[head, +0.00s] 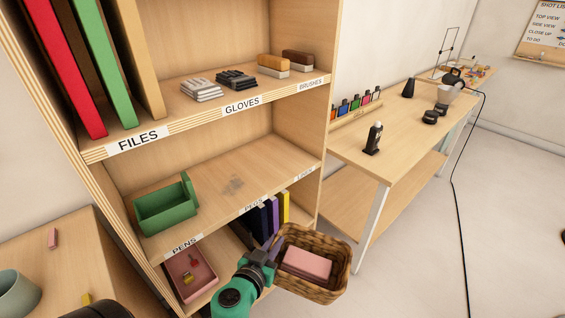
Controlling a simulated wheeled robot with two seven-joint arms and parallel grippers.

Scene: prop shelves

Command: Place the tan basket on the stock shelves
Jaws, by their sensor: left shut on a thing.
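The tan woven basket (333,247) is at the lower middle of the head view, in front of the right end of the shelves' lower part. A pink folded or block-like thing (306,263) lies inside it. My left gripper (270,262) is shut on the basket's left rim; its fingertips are partly hidden there. The wooden stock shelves (215,165) have labels FILES, GLOVES and BRUSHES on the upper board, and PENS and two less legible labels on the middle board. The basket hides part of the lowest level. My right gripper is not in view.
A green open bin (166,207) stands on the middle board's left; the board right of it is clear except for a dark smudge. Below are a pink tray (190,276) and upright books (268,215). A wooden table (395,130) with small items stands right.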

